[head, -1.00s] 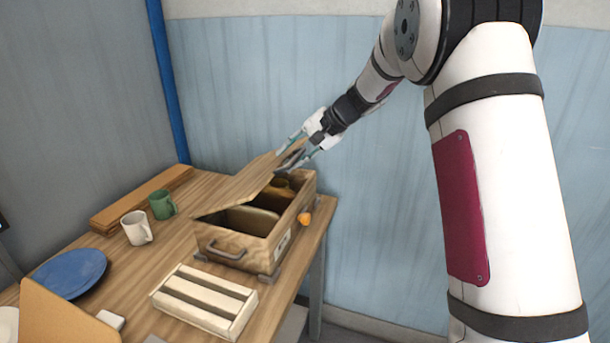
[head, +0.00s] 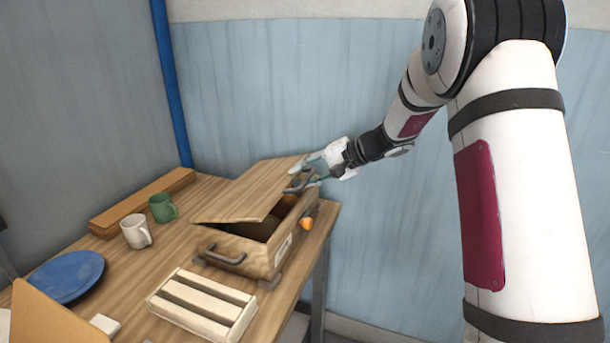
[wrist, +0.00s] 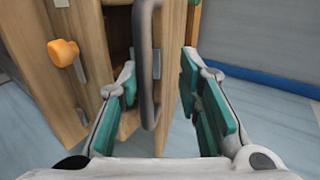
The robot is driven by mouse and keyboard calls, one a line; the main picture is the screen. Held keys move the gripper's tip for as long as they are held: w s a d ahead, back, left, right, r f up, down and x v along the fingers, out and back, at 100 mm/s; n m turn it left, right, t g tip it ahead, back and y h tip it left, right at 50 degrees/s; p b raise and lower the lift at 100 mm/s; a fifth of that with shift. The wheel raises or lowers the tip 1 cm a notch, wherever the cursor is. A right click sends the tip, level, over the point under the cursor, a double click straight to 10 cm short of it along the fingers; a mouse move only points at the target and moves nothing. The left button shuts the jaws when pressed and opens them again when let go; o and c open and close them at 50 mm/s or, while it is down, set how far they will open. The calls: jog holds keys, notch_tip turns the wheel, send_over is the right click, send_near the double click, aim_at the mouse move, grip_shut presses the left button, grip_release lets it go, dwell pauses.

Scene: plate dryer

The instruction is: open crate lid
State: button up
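The wooden crate (head: 262,258) stands on the table near its right edge. Its lid (head: 245,195) is partly raised, with a dark gap between lid and crate. A dark handle (head: 299,181) is on the lid's right end; in the wrist view the handle (wrist: 147,65) runs upright between the two teal-padded fingers. My gripper (head: 316,172) is at the lid's right end. In the wrist view my gripper (wrist: 160,105) is open around the handle, with visible room on both sides. The crate's inside is mostly hidden.
An orange knob (head: 307,222) is on the crate's right side. A slatted white rack (head: 202,303) lies in front of the crate. A white mug (head: 136,232), green mug (head: 162,208), blue plate (head: 66,277) and wooden boards (head: 140,202) are to the left.

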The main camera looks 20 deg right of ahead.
jog(key=p+v, duration=0.3)
jog(key=v, duration=1.2)
jog(key=shift+s+d+p, duration=0.25)
jog(key=shift+d+p, duration=0.1)
dwell(0.7)
jog(key=shift+f, duration=0.15)
dwell(0.6)
